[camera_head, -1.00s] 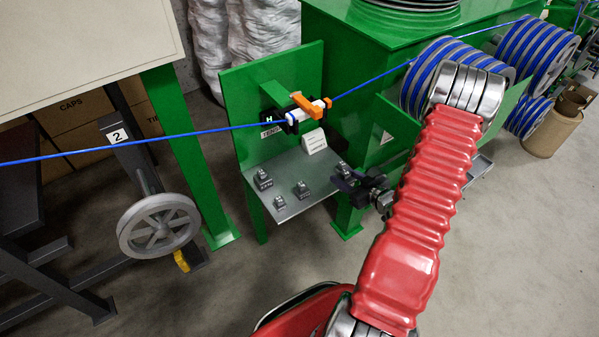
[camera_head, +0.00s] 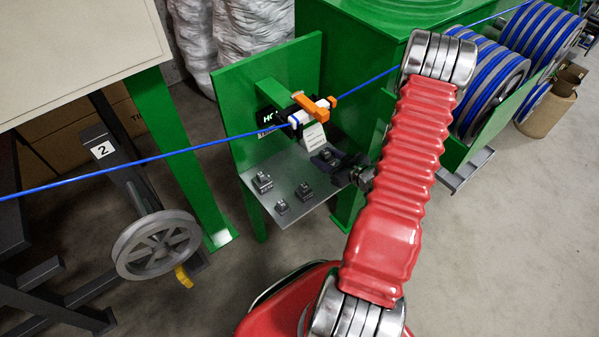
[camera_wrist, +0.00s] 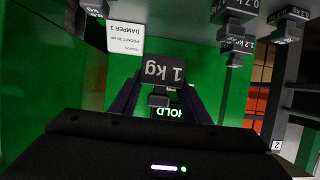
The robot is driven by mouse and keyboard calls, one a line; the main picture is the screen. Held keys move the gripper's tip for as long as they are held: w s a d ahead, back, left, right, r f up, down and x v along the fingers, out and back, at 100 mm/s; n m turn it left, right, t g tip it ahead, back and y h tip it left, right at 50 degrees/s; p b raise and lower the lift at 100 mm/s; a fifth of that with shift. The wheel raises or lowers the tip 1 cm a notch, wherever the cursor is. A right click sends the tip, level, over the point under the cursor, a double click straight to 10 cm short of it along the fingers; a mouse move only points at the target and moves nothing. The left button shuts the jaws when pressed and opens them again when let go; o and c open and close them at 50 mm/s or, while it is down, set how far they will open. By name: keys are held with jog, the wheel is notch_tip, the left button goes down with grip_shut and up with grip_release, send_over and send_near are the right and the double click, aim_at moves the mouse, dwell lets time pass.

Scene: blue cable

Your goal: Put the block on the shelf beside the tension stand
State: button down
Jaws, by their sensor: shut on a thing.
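A dark block marked 1 kg (camera_wrist: 163,72) sits between the fingers of my gripper (camera_wrist: 160,98) in the wrist view, where its label is upside down. My gripper is shut on it. In the head view my gripper (camera_head: 328,160) is at the back right of the grey shelf (camera_head: 296,216), close to the green panel. The block is hard to make out there, and I cannot tell whether it touches the shelf. The tension stand (camera_head: 225,105) is the green panel with an orange clamp (camera_head: 310,106) holding the blue cable.
Several dark weights, among them one (camera_head: 262,183) at the left and one (camera_head: 304,191) in the middle, stand on the shelf. The blue cable (camera_head: 180,152) crosses the scene. A grey wheel (camera_head: 157,245) stands left.

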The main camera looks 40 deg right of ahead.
jog(key=shift+s+d, duration=0.15)
jog(key=shift+d, duration=0.1)
jog(key=shift+f, duration=0.35)
jog(key=shift+d+f, duration=0.1)
jog(key=shift+f, duration=2.35)
jog(key=shift+f, duration=0.15)
jog(key=shift+f, duration=1.95)
jog(key=shift+f, duration=0.1)
jog(key=c, duration=1)
grip_release()
jog(key=shift+s, duration=0.1)
